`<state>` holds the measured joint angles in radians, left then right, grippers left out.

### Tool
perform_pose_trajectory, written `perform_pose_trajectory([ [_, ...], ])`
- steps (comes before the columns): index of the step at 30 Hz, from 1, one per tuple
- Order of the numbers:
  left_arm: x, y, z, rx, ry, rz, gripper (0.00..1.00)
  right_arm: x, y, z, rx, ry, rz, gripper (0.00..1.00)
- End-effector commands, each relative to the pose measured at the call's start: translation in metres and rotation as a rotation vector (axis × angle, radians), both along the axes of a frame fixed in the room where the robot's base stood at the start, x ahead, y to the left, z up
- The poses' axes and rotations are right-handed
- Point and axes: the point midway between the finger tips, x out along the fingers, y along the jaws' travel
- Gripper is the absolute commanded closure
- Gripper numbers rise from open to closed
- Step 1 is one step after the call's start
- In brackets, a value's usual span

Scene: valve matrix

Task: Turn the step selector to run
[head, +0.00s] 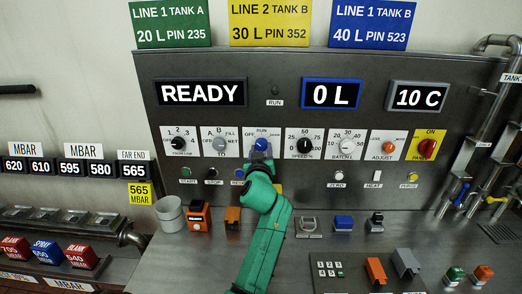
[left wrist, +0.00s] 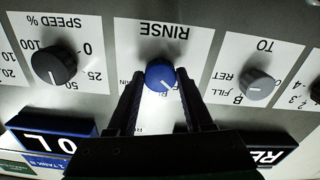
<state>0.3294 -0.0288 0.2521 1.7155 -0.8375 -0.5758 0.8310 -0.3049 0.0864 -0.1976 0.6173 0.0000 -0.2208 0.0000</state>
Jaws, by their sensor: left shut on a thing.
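The step selector is a blue round knob (head: 261,144) on a white plate in the panel's knob row, with OFF at its left and RUN above it. My left gripper (head: 261,160) is in front of it, on a green arm from below. In the left wrist view, where the labels are upside down, the two dark fingers (left wrist: 158,88) are shut on the sides of the blue knob (left wrist: 160,75). Its white pointer line slants to the lower right, toward partly hidden lettering on the OFF side. RINSE shows on the plate (left wrist: 163,32). My right gripper is in neither view.
The speed knob (head: 304,145) and the TO knob (head: 219,144) flank the selector closely. The panel displays READY (head: 201,93), 0 L (head: 333,94) and 10 C (head: 418,97). Small buttons, such as a green one (head: 186,171), sit below. A grey cup (head: 169,213) stands on the counter.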

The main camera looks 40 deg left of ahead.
Motion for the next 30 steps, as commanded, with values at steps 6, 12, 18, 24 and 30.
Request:
perform_pose_trajectory([
  [6, 0.0, 0.0005, -0.0003, 0.022, 0.016, 0.0, 1.0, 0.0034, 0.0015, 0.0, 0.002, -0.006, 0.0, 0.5],
  [12, -0.0002, 0.0007, -0.0003, 0.089, 0.068, 0.0, 1.0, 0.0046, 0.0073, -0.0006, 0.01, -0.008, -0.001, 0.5],
  [18, -0.0005, 0.0013, -0.0001, 0.208, 0.158, 0.001, 1.0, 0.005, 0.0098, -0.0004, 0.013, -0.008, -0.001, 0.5],
  [24, -0.0012, 0.0022, 0.0, 0.352, 0.269, 0.002, 1.0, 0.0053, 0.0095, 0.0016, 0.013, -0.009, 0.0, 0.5],
  [30, -0.0015, 0.0027, 0.0009, 0.489, 0.373, 0.003, 1.0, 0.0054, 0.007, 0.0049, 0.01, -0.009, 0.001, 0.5],
])
